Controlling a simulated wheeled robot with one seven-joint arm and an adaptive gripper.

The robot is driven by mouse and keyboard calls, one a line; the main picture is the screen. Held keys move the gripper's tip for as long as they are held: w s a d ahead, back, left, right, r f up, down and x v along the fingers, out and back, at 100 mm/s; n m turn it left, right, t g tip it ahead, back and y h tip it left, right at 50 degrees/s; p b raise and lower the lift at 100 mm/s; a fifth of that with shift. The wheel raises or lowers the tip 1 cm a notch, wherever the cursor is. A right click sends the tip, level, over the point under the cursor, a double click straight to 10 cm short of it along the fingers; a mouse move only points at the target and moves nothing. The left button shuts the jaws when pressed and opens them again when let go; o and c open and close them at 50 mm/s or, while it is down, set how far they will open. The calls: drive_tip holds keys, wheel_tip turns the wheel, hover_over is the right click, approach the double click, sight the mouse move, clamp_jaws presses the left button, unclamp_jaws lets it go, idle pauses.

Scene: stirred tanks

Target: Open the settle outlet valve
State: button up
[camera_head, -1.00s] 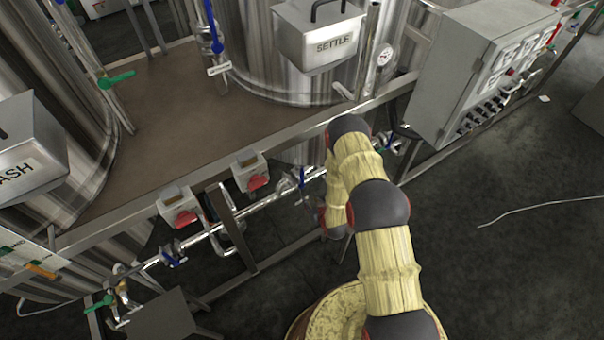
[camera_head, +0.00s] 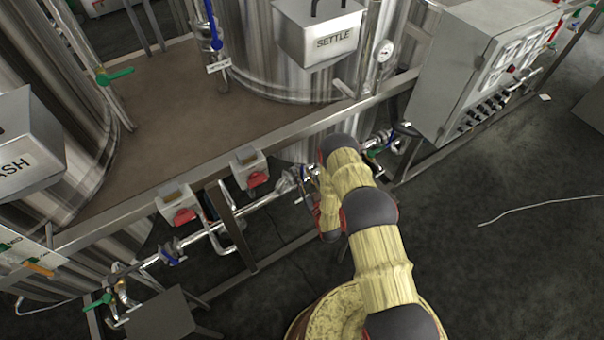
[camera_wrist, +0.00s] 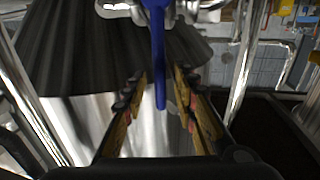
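The settle tank (camera_head: 268,60) carries a grey box labelled SETTLE (camera_head: 333,38). Below it, a steel pipe (camera_head: 262,203) runs along the frame with several blue-handled valves. In the wrist view a blue valve handle (camera_wrist: 159,55) hangs straight down from a steel fitting (camera_wrist: 120,8). My gripper (camera_wrist: 160,78) is open, with one finger on each side of this handle. I see gaps between the handle and both fingers. In the head view my arm mostly hides the gripper. A blue handle (camera_head: 303,173) shows just left of my arm there; I cannot tell whether it is the same one.
Two small boxes with red switches (camera_head: 258,180) (camera_head: 185,215) sit on the frame rail left of my arm. A grey control cabinet (camera_head: 460,70) stands to the right. The dark floor (camera_head: 500,250) at the right is mostly clear, with a pale cable (camera_head: 540,205) on it.

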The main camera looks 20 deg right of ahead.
drive_tip(key=shift+w+a, duration=0.1)
drive_tip(key=shift+w, duration=0.75)
drive_tip(key=shift+c, duration=1.3)
drive_tip(key=c, duration=0.4)
clamp_jaws()
